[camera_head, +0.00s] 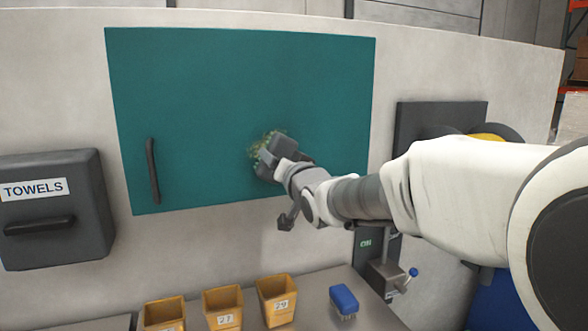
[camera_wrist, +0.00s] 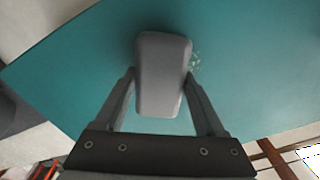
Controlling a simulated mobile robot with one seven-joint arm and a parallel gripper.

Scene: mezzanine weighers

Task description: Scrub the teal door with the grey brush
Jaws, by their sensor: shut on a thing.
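The teal door (camera_head: 200,95) is a wide panel on the pale wall, with a dark upright handle (camera_head: 152,170) at its left. A patch of yellowish-green speckled dirt (camera_head: 256,146) shows on the door's lower middle. My gripper (camera_head: 278,160) is at this patch, its fingers on both sides of the grey brush (camera_wrist: 163,75). The brush is held against or very near the door; its bristles are hidden, so I cannot tell contact. In the wrist view, pale specks (camera_wrist: 195,61) show on the door just right of the brush.
A grey towel dispenser (camera_head: 52,205) hangs on the wall at left. Several yellow bins (camera_head: 222,306) and a blue brush (camera_head: 344,299) stand on the counter below. A dark panel with a yellow round thing (camera_head: 490,133) is at right, partly behind my arm.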

